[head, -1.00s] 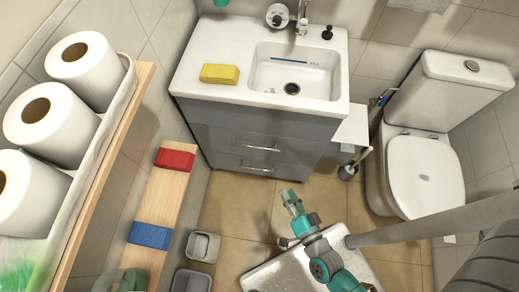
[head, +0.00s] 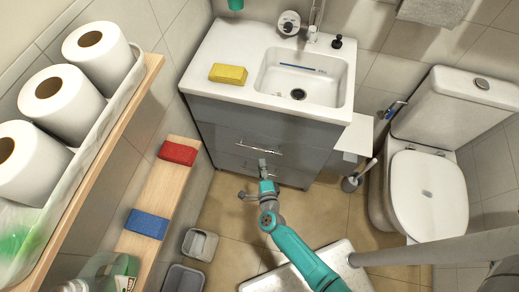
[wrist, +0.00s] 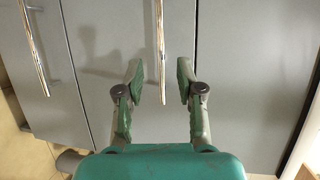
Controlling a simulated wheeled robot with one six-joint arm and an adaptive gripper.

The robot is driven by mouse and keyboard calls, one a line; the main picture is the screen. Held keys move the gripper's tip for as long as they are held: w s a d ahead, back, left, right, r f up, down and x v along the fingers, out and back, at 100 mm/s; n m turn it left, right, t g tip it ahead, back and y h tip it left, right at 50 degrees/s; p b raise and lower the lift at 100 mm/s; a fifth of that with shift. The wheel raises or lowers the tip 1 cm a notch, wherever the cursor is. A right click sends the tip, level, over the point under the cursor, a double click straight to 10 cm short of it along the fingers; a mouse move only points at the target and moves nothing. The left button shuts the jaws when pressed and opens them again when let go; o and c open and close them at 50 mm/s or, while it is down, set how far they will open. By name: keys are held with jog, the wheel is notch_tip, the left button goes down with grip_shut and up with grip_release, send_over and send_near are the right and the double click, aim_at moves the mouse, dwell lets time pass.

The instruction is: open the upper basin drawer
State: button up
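The grey basin cabinet has two drawers with silver bar handles. The upper basin drawer (head: 220,136) looks shut, and its handle (head: 272,151) is also upright in the middle of the wrist view (wrist: 160,45). The lower drawer handle (wrist: 36,45) is at the left there and is partly hidden behind my gripper in the head view. My gripper (wrist: 159,72) is open and empty. Its two green fingers appear on either side of the upper handle in the wrist view. I cannot tell how far the fingertips are from the handle, and no contact shows.
A yellow sponge (head: 228,74) lies on the white basin top (head: 205,58). The toilet (head: 428,190) and a toilet brush (head: 352,183) stand right. A wooden bench (head: 165,190) with red and blue sponges is left. Grey bins (head: 199,245) stand on the floor.

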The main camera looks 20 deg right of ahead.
aim_at(259, 149)
jog(key=x, duration=0.9)
jog(key=shift+w, duration=0.15)
jog(key=shift+c, duration=0.2)
grip_shut()
